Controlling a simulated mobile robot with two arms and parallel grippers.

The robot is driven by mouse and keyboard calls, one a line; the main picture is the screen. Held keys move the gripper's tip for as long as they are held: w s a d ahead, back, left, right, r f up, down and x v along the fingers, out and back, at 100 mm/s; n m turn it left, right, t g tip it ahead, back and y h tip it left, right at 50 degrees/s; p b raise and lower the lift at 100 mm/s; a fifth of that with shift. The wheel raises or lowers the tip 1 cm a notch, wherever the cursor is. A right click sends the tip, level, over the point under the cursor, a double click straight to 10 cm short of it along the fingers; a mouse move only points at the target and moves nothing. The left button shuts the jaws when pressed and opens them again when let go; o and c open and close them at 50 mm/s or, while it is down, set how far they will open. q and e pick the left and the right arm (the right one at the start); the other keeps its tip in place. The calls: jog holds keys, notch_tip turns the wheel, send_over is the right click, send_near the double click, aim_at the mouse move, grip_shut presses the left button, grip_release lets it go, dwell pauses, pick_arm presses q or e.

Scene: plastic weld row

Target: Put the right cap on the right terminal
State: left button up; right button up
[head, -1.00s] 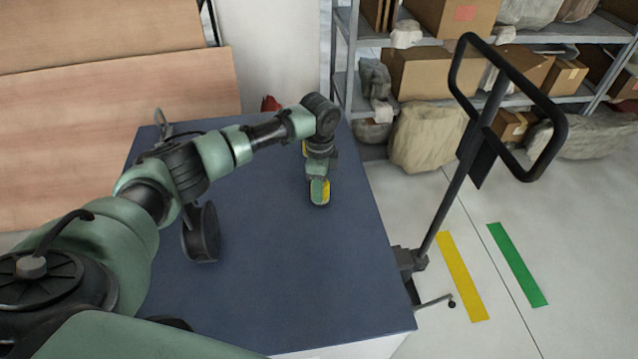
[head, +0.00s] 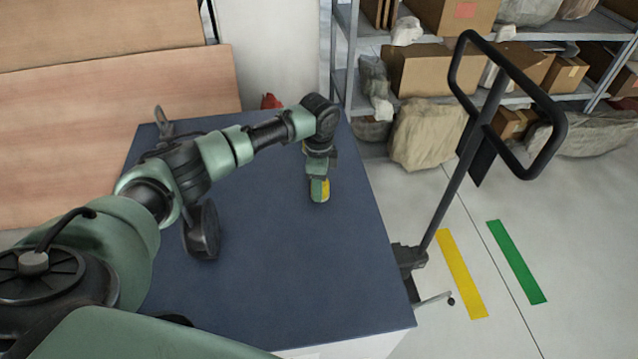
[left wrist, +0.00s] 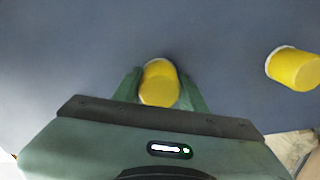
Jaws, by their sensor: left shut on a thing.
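My left gripper (head: 319,189) is low over the dark blue table top, near its right side. In the left wrist view its two green fingers (left wrist: 159,92) are shut on a yellow cap (left wrist: 158,88), one finger on each side. A pale edge shows at the cap's far side. Whether the cap sits on a terminal is hidden beneath it. A second yellow cap-like piece (left wrist: 294,69) with a white rim stands apart, to the right in that view. My right gripper is not in view.
The table (head: 290,270) is bare in front of the gripper. A dark round disc-shaped thing (head: 203,230) is beside my left arm. A black-handled cart (head: 460,170) stands off the table's right edge. Shelves (head: 350,60) with boxes and rocks are behind.

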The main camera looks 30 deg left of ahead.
pick_arm(q)
jog(key=o, duration=1.4)
jog(key=shift+o, duration=0.2)
notch_tip(320, 180, up, 7)
jog(key=shift+f+b, duration=0.2)
jog(key=shift+b, duration=0.6)
jog(key=shift+r, duration=0.6)
